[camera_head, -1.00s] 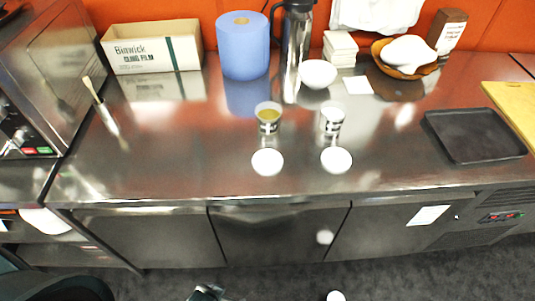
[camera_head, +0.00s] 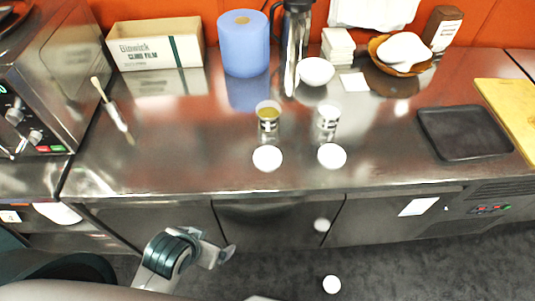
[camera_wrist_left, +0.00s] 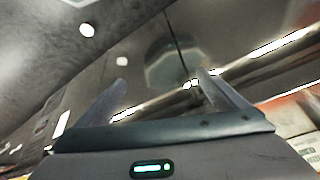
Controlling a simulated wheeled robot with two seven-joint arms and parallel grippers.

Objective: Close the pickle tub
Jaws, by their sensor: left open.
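Two small tubs with dark-and-white labels stand open on the steel counter. The left tub (camera_head: 268,116) holds something yellow-green; the right tub (camera_head: 327,117) looks pale inside. I cannot read which is the pickle tub. A white round lid (camera_head: 267,158) lies flat in front of the left tub, and another white lid (camera_head: 331,156) in front of the right one. My left gripper (camera_head: 228,256) is in front of the counter, below its edge, apart from tubs and lids. In the left wrist view its fingers (camera_wrist_left: 163,90) are spread and empty. My right gripper is out of view.
The steel counter (camera_head: 200,150) is clear left of the tubs, except a brush (camera_head: 112,110). Behind stand a film box (camera_head: 157,45), blue roll (camera_head: 243,45), flask (camera_head: 293,45) and white bowl (camera_head: 316,71). A black tray (camera_head: 465,132) lies at right.

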